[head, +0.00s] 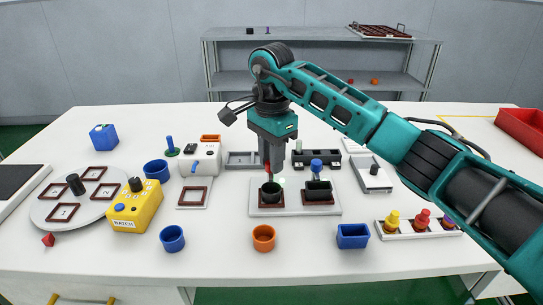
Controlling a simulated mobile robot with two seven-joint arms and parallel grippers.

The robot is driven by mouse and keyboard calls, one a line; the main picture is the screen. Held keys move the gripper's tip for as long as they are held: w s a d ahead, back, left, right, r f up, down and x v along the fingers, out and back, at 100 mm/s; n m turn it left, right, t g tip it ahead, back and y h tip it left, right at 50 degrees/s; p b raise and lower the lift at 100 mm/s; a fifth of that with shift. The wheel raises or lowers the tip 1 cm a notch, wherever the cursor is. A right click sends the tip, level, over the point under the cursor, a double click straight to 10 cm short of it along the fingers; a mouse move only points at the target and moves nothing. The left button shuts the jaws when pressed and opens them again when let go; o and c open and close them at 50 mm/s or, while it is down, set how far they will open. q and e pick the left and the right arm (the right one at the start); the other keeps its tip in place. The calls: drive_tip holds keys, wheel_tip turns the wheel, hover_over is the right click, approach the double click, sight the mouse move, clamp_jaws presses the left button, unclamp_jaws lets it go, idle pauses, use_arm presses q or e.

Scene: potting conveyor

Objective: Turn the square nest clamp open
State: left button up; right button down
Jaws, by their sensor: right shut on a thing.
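A light grey nest plate (293,210) at the table's middle holds two brown-framed nests side by side. The left nest has a dark round-looking pot (270,193); the right nest has a black square pot (318,191). A blue-topped knob (316,165) stands upright at the back of the right, square nest. My right gripper (270,169) points straight down at the back of the left nest. It is shut on a slim red-topped knob (267,169), mostly hidden between its fingers. It is apart from the blue knob. My left gripper is not in view.
An orange cup (263,238) and a blue square pot (353,236) stand in front of the plate. A yellow box (136,208) and a round turntable (80,200) are at left. A tray of coloured pegs (420,226) is at right, under my right arm.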

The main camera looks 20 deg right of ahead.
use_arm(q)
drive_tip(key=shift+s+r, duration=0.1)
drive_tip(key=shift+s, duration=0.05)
use_arm(e)
drive_tip(key=shift+m, duration=0.4)
drive_tip(key=shift+r+m+p, duration=0.1)
drive_tip(key=shift+m+p, duration=0.4)
drive_tip(key=shift+m, duration=0.1)
drive_tip(key=m+p, duration=0.1)
drive_tip(key=m, duration=0.1)
drive_tip(key=shift+m, duration=0.3)
drive_tip(key=m, duration=0.2)
drive_tip(key=shift+m+p, duration=0.4)
drive_tip(key=m, duration=0.2)
drive_tip(key=shift+s+m+p, duration=0.1)
drive_tip(key=shift+m+p, duration=0.2)
drive_tip(key=shift+p, duration=0.1)
drive_tip(key=m, duration=0.3)
drive_tip(key=shift+m+p, duration=0.3)
drive_tip(key=shift+p, duration=0.1)
drive_tip(key=shift+m, duration=1.2)
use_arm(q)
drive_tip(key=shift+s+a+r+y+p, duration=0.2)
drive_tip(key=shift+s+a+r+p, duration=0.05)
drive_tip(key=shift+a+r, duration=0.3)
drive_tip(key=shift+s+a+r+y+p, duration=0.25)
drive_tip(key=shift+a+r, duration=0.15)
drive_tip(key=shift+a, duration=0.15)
use_arm(e)
drive_tip(key=shift+m, duration=0.9)
